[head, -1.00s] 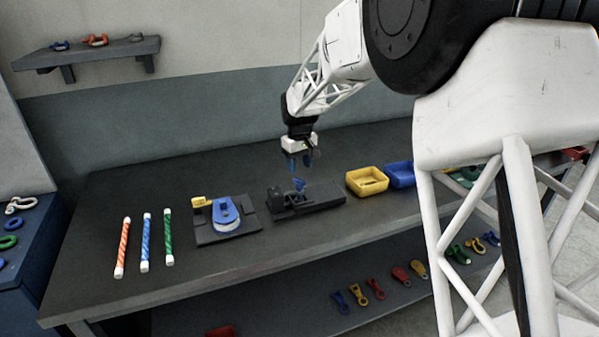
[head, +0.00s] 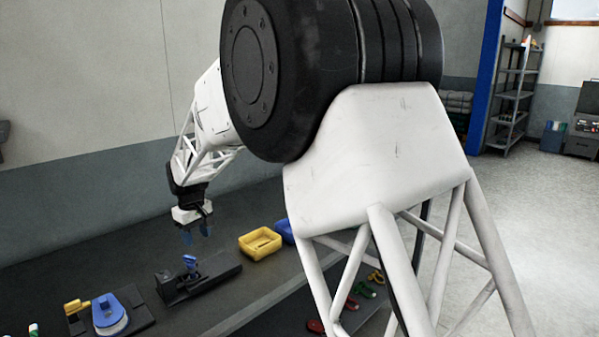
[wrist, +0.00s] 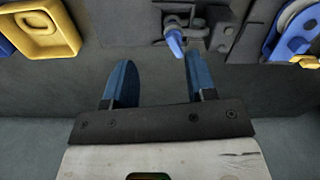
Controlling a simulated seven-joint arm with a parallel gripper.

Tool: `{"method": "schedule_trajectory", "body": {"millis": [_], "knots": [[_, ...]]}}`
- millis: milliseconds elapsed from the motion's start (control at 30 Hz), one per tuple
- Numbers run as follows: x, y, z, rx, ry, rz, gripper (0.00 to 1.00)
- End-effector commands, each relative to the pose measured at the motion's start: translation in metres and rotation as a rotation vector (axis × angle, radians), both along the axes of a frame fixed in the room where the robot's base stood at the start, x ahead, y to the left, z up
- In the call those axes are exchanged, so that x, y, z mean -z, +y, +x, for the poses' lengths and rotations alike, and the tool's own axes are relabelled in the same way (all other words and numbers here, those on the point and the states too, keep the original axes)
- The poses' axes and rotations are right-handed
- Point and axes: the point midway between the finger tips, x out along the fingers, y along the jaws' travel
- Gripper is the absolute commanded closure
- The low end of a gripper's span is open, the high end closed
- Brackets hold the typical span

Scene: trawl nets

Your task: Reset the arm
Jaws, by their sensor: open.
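My gripper (head: 197,235) hangs above the dark workbench (head: 235,306) with its blue fingers apart and nothing between them. In the wrist view, the two blue fingers (wrist: 159,66) are spread wide. Just below the gripper is a black fixture (head: 215,279) with a small blue piece (head: 190,261) standing on it. The blue piece also shows in the wrist view (wrist: 174,42), ahead of the fingers and apart from them.
A yellow tray (head: 260,246) and a partly hidden blue tray (head: 285,231) stand right of the fixture. A plate with a blue part (head: 108,313) lies to its left. Coloured shackles (head: 366,290) sit on the lower shelf. The air around my gripper is clear.

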Motion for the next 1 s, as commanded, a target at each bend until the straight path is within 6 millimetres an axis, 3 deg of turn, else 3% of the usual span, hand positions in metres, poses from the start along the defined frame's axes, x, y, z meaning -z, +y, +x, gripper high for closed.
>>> {"method": "schedule_trajectory", "body": {"millis": [467,1000], "knots": [[-0.066,-0.141,-0.040,0.195,-0.040,0.025,0.48],[-0.109,-0.285,-0.124,0.424,-0.085,0.050,0.48]]}}
